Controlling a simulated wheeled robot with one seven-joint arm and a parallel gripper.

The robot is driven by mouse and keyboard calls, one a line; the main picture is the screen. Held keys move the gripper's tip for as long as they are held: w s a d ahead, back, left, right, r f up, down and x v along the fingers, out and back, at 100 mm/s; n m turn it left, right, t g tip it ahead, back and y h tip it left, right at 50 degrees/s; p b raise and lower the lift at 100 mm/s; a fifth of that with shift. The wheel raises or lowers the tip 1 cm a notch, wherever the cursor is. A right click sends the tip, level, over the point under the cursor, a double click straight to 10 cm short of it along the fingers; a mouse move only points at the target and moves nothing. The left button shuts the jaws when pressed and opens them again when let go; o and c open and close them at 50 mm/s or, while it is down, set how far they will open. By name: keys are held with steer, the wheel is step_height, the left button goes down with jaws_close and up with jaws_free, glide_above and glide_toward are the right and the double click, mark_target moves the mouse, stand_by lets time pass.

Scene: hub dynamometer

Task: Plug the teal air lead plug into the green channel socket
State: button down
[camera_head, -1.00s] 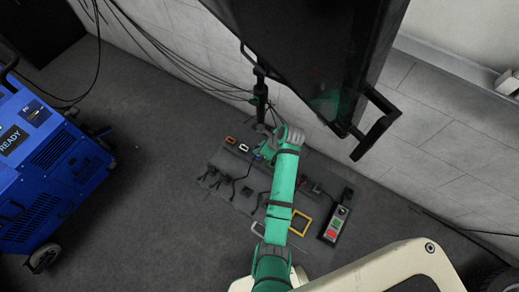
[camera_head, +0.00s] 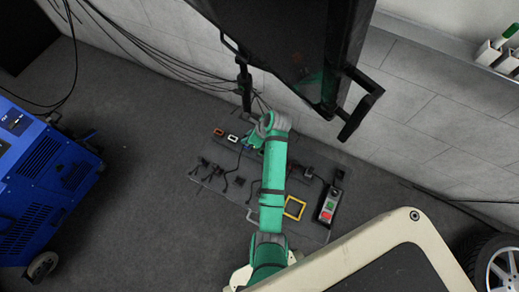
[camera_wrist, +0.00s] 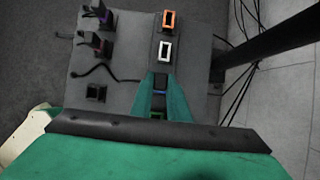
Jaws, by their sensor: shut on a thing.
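My gripper (camera_wrist: 161,84) reaches down over the row of sockets, its teal fingers on either side of a small dark piece. It is shut on this piece, which I take as the teal air lead plug; its colour and tip are mostly hidden. A green patch (camera_wrist: 157,115), apparently the green channel socket, shows low between the fingers, partly covered by my wrist. I cannot tell whether plug and socket touch. A blue patch (camera_wrist: 160,92) shows just above it. In the head view, my forearm covers the gripper's tip and the green socket.
An orange socket (camera_wrist: 168,20) and a white socket (camera_wrist: 165,52) continue the row. Dark plugs with leads (camera_wrist: 102,45) lie to the left. In the head view, a yellow frame (camera_head: 294,207) and a button box (camera_head: 328,205) lie right of my arm. A dark screen (camera_head: 290,45) overhangs the board.

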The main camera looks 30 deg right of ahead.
steer(key=s+a, duration=0.4)
steer(key=a, duration=0.1)
steer(key=shift+s+a, duration=0.3)
steer(key=shift+a, duration=0.1)
stand_by(0.7)
steer(key=s+d, duration=0.4)
steer(key=s, duration=0.1)
steer(key=shift+s+d, duration=0.25)
steer(key=shift+s, duration=0.15)
stand_by(0.9)
steer(key=shift+w+d, duration=0.1)
steer(key=w+d, duration=0.4)
steer(key=d, duration=0.2)
steer(key=shift+w, duration=0.4)
stand_by(0.9)
stand_by(0.3)
steer(key=shift+f, duration=0.45)
steer(key=shift+f, duration=1.45)
stand_by(0.3)
